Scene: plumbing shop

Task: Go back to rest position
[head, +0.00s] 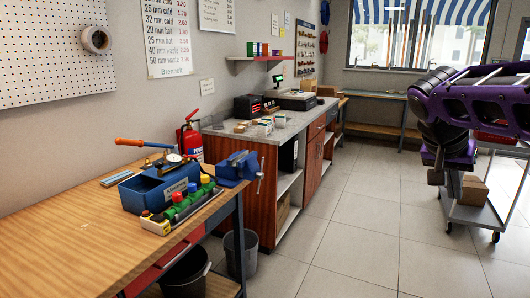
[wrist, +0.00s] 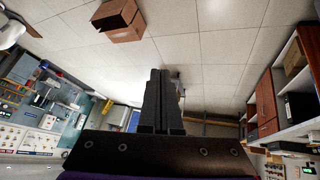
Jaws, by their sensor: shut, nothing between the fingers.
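My gripper (wrist: 158,76) shows in the wrist view with its two dark fingers together and nothing between them. In that view the floor tiles lie behind the fingers, and no object touches them. In the head view my purple arm (head: 470,105) reaches in from the right side, raised over the floor near a grey cart. The fingers cannot be made out clearly in the head view.
A wooden workbench (head: 60,245) with a blue toolbox (head: 157,188) and a blue vise (head: 238,166) stands at left. Behind it are a red fire extinguisher (head: 190,138) and a counter (head: 240,140). A cart (head: 470,214) with a cardboard box (head: 473,190) stands at right. The middle floor is clear.

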